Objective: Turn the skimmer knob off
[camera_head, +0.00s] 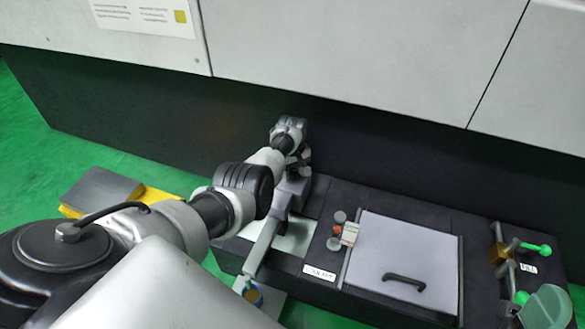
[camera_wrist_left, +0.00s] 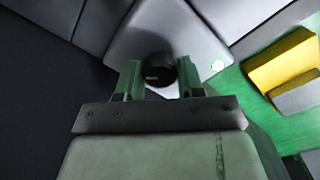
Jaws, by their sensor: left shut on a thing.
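In the left wrist view, a round black knob (camera_wrist_left: 157,69) sits on a grey metal housing (camera_wrist_left: 190,30). My left gripper (camera_wrist_left: 160,78) is shut on the knob, with a greenish finger on each side of it. In the head view my left arm reaches over to the grey skimmer unit (camera_head: 291,190), and its wrist hides the knob. I cannot tell the knob's turned position. My right gripper is not in view.
A sloping grey chute (camera_head: 263,246) runs from the skimmer unit towards a small blue container (camera_head: 253,295). To the right lies a grey lid (camera_head: 405,255) with a black handle. Green-handled valves (camera_head: 535,248) stand farther right. A dark machine wall (camera_head: 400,150) rises behind.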

